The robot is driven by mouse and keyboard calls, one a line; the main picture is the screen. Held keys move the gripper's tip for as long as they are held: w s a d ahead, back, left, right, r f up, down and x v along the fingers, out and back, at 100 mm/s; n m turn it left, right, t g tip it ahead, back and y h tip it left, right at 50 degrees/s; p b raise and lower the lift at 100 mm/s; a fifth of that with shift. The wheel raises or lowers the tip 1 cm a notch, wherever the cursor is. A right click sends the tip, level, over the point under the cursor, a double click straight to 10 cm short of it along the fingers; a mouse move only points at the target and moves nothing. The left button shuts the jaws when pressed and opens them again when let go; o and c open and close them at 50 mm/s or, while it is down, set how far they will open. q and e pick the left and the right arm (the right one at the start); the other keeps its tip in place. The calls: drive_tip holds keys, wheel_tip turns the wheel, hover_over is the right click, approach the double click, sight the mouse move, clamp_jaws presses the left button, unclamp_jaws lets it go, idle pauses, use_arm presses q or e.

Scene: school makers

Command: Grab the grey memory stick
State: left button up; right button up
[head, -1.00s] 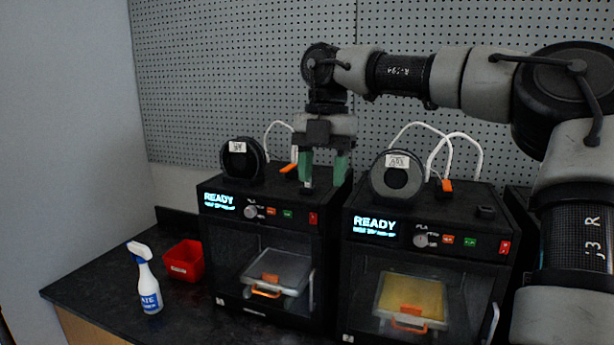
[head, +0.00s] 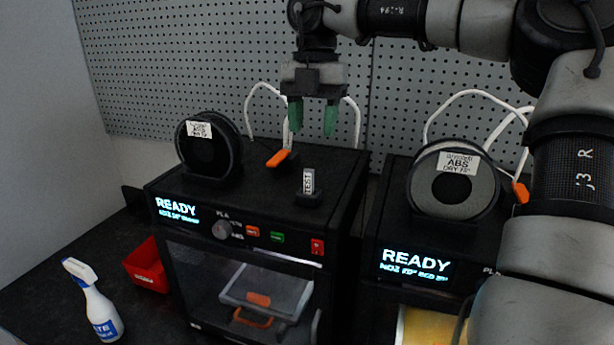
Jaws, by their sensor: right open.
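A small grey stick labelled TEST (head: 308,181), which looks like the memory stick, stands upright in a small black holder (head: 309,199) on top of the left printer (head: 262,211). My right gripper (head: 312,132) points down above and slightly behind the stick in the head view, its two green fingertips apart with nothing between them. The fingers do not appear to touch the stick. My left gripper is not in view.
A filament spool (head: 236,150) and an orange-tipped part (head: 277,158) are left of the stick. A second printer (head: 387,225) with an ABS spool (head: 489,180) stands right. White tubes (head: 248,98) rise behind, before a pegboard wall (head: 180,60). A spray bottle (head: 95,302) and red bin (head: 147,262) are lower left.

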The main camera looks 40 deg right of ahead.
sight(309, 174)
drive_tip(key=f, duration=0.3)
drive_tip(key=shift+s+a+f, duration=0.1)
drive_tip(key=shift+s+f, duration=0.15)
drive_tip(key=shift+f, duration=0.1)
drive_tip(key=shift+f+p, duration=0.2)
drive_tip(key=shift+p, duration=0.1)
drive_tip(key=f+p, duration=0.1)
drive_tip(key=f, duration=0.1)
drive_tip(key=a+f+p, duration=0.1)
drive_tip(key=f, duration=0.1)
drive_tip(key=shift+w+f, duration=0.1)
drive_tip(key=shift+f, duration=0.45)
drive_tip(key=shift+c, duration=0.3)
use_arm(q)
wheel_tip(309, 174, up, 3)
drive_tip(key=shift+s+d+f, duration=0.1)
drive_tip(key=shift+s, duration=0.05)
use_arm(e)
clamp_jaws()
